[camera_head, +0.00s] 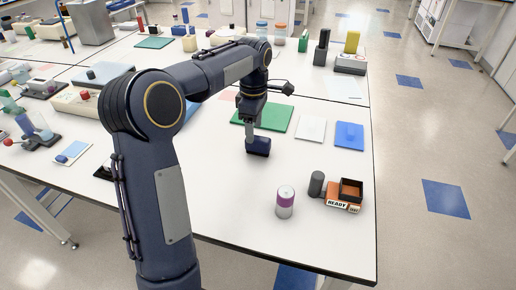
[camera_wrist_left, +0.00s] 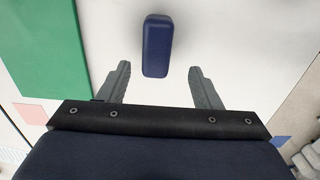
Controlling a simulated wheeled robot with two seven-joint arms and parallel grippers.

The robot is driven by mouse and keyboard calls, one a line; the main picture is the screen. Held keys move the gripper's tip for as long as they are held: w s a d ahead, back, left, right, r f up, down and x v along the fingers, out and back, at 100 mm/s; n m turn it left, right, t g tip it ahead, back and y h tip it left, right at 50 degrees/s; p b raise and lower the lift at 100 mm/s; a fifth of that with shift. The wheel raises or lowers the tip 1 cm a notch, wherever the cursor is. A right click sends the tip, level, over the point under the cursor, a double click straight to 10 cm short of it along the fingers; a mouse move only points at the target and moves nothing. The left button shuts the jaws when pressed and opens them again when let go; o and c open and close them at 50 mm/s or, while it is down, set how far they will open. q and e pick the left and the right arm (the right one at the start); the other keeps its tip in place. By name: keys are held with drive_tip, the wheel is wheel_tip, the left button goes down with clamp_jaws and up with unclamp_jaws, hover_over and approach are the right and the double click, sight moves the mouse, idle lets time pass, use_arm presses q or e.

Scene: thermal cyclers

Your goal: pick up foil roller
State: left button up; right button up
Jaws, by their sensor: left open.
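A dark blue block with rounded ends (camera_head: 259,147), which I take to be the foil roller, sits on the white bench in front of the green mat. In the left wrist view the block (camera_wrist_left: 157,42) lies lengthwise ahead, its near end between the two grey fingertips in the picture. My left gripper (camera_head: 251,140) points down right at the block, with its fingers (camera_wrist_left: 160,69) spread and a gap on both sides. The head view does not show clearly how far above the bench the fingertips are. My right gripper is in neither view.
The green mat (camera_head: 276,118) lies behind, with a white pad (camera_head: 311,128) and a blue pad (camera_head: 349,142) to the right. A purple-banded canister (camera_head: 285,201), a dark cylinder (camera_head: 316,184) and a box marked READY (camera_head: 338,204) stand near the front right edge. Bench around the block is clear.

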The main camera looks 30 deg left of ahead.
sight(258, 138)
use_arm(q)
drive_tip(key=f, duration=0.4)
drive_tip(key=d+f, duration=0.1)
drive_tip(key=f, duration=0.1)
drive_tip(key=shift+w+f, duration=0.35)
drive_tip(key=c, duration=1.2)
drive_tip(key=shift+r, duration=0.5)
drive_tip(key=shift+c, duration=0.2)
wheel_tip(258, 138, up, 2)
drive_tip(key=shift+r, duration=0.2)
drive_tip(key=s+d+r+b, duration=0.1)
drive_tip(key=s+d+r, duration=0.6)
drive_tip(key=s, duration=0.5)
wheel_tip(258, 138, up, 3)
drive_tip(key=shift+d+f, duration=0.15)
